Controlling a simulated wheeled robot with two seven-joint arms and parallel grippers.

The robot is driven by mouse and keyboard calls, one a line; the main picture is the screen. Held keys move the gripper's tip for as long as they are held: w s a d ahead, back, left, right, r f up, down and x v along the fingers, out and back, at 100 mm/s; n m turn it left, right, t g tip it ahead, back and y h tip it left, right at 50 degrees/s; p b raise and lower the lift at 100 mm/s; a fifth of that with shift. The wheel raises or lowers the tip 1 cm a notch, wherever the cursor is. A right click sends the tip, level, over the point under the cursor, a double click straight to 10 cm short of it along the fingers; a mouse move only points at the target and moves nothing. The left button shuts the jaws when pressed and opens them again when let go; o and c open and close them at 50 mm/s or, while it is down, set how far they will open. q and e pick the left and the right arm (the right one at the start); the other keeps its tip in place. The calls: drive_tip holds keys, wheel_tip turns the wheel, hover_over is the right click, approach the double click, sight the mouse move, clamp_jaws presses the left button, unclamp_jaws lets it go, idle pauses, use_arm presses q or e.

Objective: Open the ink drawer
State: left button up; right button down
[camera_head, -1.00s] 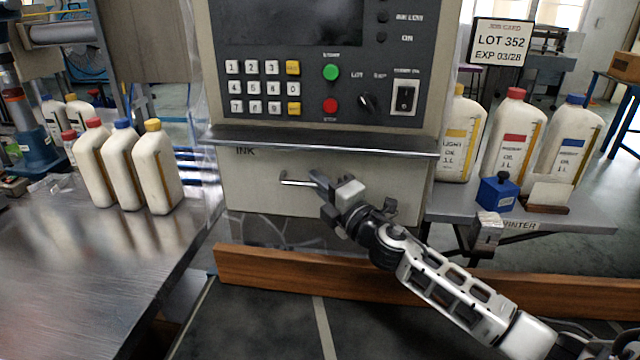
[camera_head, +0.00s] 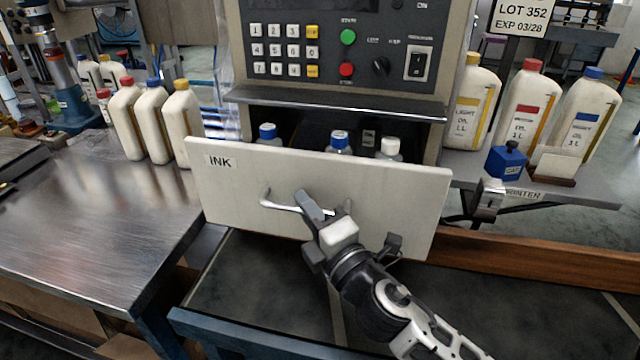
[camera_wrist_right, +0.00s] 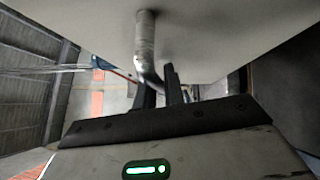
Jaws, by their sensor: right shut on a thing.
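The ink drawer (camera_head: 230,195) has a cream front marked INK and stands pulled out from the machine below its control panel. Inside it, the tops of two blue-capped bottles (camera_head: 340,140) and one white-capped bottle (camera_head: 390,147) show; the rest is hidden by the front. My right gripper (camera_head: 318,208) is shut on the bar handle (camera_head: 275,206) of the drawer. In the right wrist view the handle (camera_wrist_right: 146,45) runs down to between the dark fingers (camera_wrist_right: 160,88). My left gripper is not in view.
The control panel (camera_head: 330,45) and a metal ledge (camera_head: 330,102) sit above the drawer. White bottles (camera_head: 150,120) stand on the steel table (camera_head: 90,210) at left. Oil bottles (camera_head: 525,110) and a blue box (camera_head: 506,160) stand at right. A wooden board (camera_head: 530,268) runs low at right.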

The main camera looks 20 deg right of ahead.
drive_tip(key=s+a, duration=0.4)
drive_tip(key=s, duration=0.1)
drive_tip(key=shift+s+b, duration=0.15)
drive_tip(key=shift+b, duration=0.25)
drive_tip(key=c, duration=1.8)
unclamp_jaws()
drive_tip(key=shift+o, duration=0.2)
